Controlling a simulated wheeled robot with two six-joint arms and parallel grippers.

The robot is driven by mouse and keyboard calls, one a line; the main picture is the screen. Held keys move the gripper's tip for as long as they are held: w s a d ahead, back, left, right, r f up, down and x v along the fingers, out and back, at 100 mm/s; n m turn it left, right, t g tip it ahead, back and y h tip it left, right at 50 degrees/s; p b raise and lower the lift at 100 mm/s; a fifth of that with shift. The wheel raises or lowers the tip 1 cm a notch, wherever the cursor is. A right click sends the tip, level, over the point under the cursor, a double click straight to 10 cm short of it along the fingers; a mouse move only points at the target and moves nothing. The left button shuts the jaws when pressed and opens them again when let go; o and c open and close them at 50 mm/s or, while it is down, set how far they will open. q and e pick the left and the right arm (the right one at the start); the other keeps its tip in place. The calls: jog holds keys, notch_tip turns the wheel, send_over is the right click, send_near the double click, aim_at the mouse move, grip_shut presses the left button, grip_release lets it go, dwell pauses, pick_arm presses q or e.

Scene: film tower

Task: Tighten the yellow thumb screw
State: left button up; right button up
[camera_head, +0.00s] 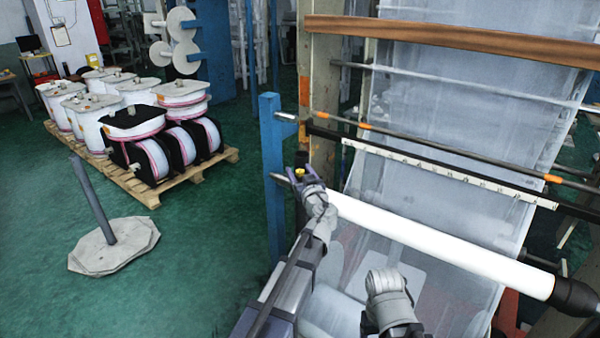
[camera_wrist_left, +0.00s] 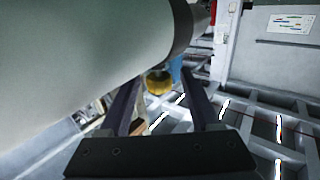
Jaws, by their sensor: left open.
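The yellow thumb screw (camera_head: 300,172) shows as a small yellow spot at the left end of the white roller (camera_head: 440,242), near the blue post. In the left wrist view the yellow screw (camera_wrist_left: 158,83) is rounded and lies between the two dark fingertips, beyond them. My left gripper (camera_head: 306,182) is open at the roller's left end, in front of the screw. In the left wrist view the open jaws (camera_wrist_left: 158,92) hold nothing that I can see. Contact with the screw cannot be told. My right gripper does not show.
The white roller (camera_wrist_left: 90,60) fills the upper left of the wrist view, close to the fingers. A blue post (camera_head: 272,170) stands left of the gripper. Film (camera_head: 440,120) hangs behind the roller. A pallet of spools (camera_head: 190,180) and a post on a base (camera_head: 115,245) stand left on green floor.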

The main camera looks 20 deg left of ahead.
pick_arm(q)
jog(key=shift+c, duration=0.4)
grip_shut()
jog(key=shift+s+h, duration=0.1)
jog(key=shift+h, duration=0.2)
